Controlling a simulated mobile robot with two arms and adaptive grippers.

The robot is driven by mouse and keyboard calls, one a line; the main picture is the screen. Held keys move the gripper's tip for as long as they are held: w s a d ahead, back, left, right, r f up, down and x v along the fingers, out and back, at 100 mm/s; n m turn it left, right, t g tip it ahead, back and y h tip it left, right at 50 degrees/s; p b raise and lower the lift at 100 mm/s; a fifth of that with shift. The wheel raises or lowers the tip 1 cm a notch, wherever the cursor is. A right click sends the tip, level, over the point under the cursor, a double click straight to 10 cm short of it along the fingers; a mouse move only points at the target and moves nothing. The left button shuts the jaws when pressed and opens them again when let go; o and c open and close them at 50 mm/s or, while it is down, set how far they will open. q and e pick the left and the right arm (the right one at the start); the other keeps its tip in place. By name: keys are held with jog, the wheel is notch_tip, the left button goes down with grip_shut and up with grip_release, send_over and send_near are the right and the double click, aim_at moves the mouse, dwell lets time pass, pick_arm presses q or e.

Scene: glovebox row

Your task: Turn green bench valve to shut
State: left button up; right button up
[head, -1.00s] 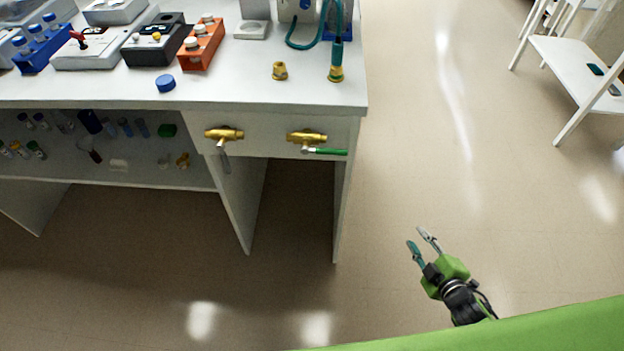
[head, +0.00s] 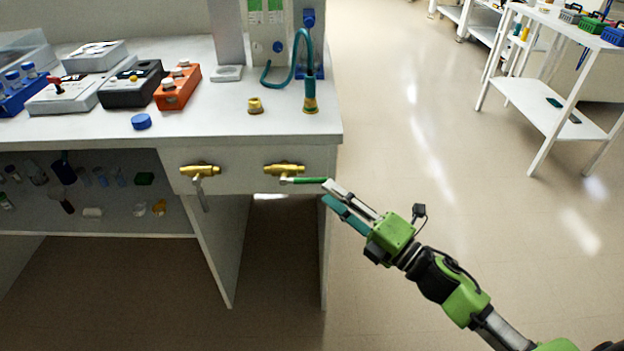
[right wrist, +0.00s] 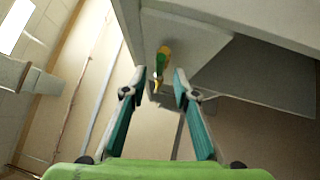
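The green bench valve has a brass body (head: 284,169) on the bench's front panel. Its green lever (head: 310,181) lies level and points right, roughly in line with the body. My right gripper (head: 330,193) is just right of the lever's free end in the head view. In the right wrist view, my right gripper (right wrist: 158,86) is open, with an empty gap between its fingers. There the green lever (right wrist: 162,60) shows end-on beyond the fingertips, roughly between them. I cannot tell whether they touch. My left gripper is out of view.
A second brass valve (head: 200,170) to the left has a grey lever hanging down. The bench top (head: 220,118) overhangs just above, with a leg panel (head: 215,250) below. Open floor lies to the right, with a white shelf table (head: 545,108) farther back.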

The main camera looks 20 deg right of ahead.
aim_at(313, 180)
jog(key=x, duration=0.6)
jog(key=shift+w+a, duration=0.1)
jog(key=shift+w, duration=0.2)
grip_shut()
